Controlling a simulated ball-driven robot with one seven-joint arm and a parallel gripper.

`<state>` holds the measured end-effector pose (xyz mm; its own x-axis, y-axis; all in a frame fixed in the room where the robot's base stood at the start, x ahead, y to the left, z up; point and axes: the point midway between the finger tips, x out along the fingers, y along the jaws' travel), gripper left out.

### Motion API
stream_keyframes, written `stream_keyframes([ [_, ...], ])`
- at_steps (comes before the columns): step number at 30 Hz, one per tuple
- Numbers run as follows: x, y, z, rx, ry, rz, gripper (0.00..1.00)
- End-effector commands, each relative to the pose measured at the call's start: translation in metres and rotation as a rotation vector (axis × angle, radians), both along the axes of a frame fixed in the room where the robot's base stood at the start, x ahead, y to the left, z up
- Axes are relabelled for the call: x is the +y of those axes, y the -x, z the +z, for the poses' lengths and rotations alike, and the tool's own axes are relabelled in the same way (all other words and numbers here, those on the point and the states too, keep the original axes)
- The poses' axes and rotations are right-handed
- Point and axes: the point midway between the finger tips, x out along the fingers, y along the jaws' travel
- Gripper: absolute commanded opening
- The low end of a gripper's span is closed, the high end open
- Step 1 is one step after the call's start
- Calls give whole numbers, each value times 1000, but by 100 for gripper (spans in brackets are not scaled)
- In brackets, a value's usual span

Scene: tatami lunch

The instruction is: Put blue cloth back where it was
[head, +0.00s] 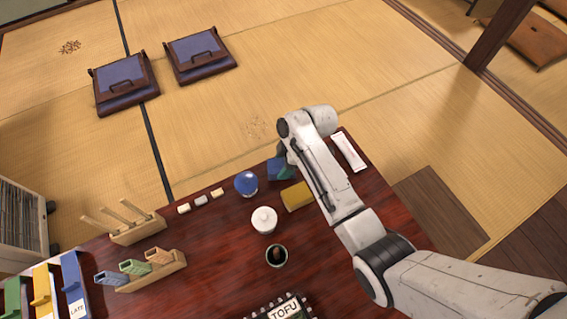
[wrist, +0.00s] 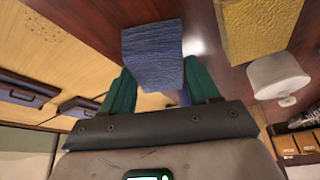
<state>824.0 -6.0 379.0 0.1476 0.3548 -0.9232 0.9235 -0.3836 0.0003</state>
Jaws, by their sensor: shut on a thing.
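The blue cloth (wrist: 153,52) shows in the wrist view as a folded, textured blue block between the teal fingers of my gripper (wrist: 160,84). My gripper is shut on it. In the head view the blue cloth (head: 273,168) shows at the far edge of the dark red table, left of my gripper (head: 284,170), which is partly hidden by my arm. I cannot tell whether the cloth touches the table.
A yellow block (head: 297,196), a round blue object (head: 246,183) and a white lidded pot (head: 264,219) stand close by. A white packet (head: 348,152) lies right of my arm. A dark cup (head: 276,256) and wooden racks (head: 150,271) stand nearer.

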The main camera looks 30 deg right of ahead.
Motion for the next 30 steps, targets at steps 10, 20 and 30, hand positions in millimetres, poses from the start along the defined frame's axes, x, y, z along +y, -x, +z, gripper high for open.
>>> stream_keyframes([
  [10,0,0,-2,0,0,0,79],
  [20,0,0,-1,0,0,0,86],
  [30,-17,6,48,-3,0,-2,86],
])
